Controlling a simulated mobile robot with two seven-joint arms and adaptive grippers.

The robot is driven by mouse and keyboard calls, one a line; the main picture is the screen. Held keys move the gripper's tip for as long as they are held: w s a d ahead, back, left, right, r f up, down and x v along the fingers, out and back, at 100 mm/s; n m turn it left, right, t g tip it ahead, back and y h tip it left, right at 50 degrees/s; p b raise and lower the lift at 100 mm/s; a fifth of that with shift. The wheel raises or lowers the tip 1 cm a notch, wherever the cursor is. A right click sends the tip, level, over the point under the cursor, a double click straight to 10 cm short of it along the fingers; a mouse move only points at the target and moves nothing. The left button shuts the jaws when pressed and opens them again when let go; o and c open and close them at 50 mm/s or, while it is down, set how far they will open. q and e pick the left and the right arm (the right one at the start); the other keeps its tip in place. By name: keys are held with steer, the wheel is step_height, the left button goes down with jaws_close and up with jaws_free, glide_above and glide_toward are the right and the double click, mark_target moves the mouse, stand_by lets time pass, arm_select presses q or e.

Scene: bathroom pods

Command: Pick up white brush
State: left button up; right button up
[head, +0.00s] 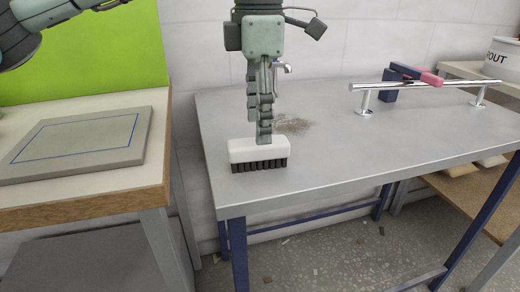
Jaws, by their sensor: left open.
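The white brush (243,151) lies bristles down near the left front part of the grey metal table. It has a white block body and dark bristles. My left gripper (265,140) comes down from above, right over the brush, with its fingers pointing down. The near fingertip overlaps the upper right part of the white body in the picture. The fingers are open but seen almost edge-on, so the far finger is mostly hidden. I cannot tell whether they touch the brush. My right gripper is not in view.
The grey table (340,150) is mostly clear, with a patch of brown debris (293,125) behind the brush. A chrome rail (425,85) with blue and pink pieces stands at the back right. A wooden bench (80,205) with a grey slab (75,145) is on the left.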

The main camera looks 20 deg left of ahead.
arm_select(q)
steer(key=f, duration=0.4)
steer(key=shift+s+f, duration=0.2)
steer(key=shift+f, duration=0.15)
steer(key=c, duration=1.3)
steer(key=shift+r, duration=0.1)
step_height(320, 180, up, 4)
steer(key=shift+r, duration=0.15)
steer(key=s+a+r, duration=0.1)
steer(key=s+r, duration=0.5)
steer(key=s, duration=0.5)
steer(key=shift+s+r, duration=0.25)
steer(key=shift+s, duration=0.05)
